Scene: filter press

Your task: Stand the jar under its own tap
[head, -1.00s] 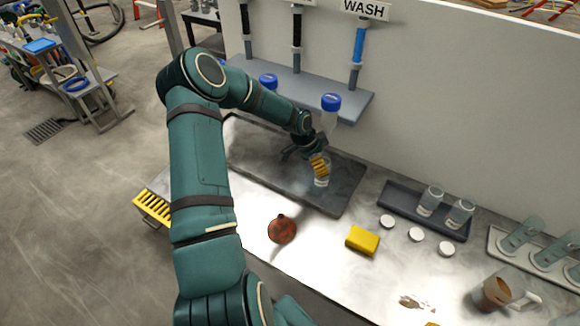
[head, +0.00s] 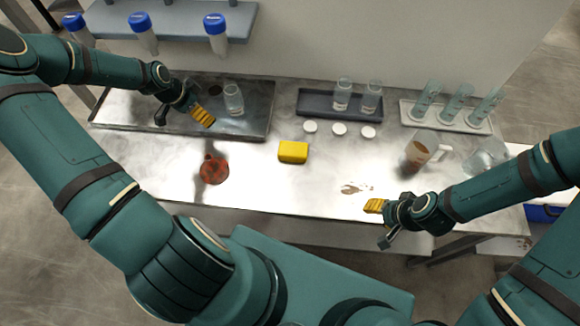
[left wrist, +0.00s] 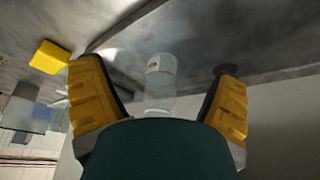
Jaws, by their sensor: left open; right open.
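A clear jar (head: 234,100) stands upright on the dark tray (head: 262,125) at the back left of the bench. My left gripper (head: 182,116) is open and empty, just left of the jar in the head view. In the left wrist view the jar (left wrist: 160,85) shows between the two spread yellow fingers, with gaps on both sides. Several blue-capped clear cylinders (head: 216,36) line the front of the wall shelf (head: 180,20), above the tray; no tap label is readable now. My right gripper (head: 379,222) is open and empty at the bench's front edge.
A yellow block (head: 293,152) and a reddish-brown round object (head: 213,169) lie in front of the tray. White lids (head: 339,129) lie before a grey tray (head: 316,107) with two jars. A brown-filled jug (head: 418,152) stands right.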

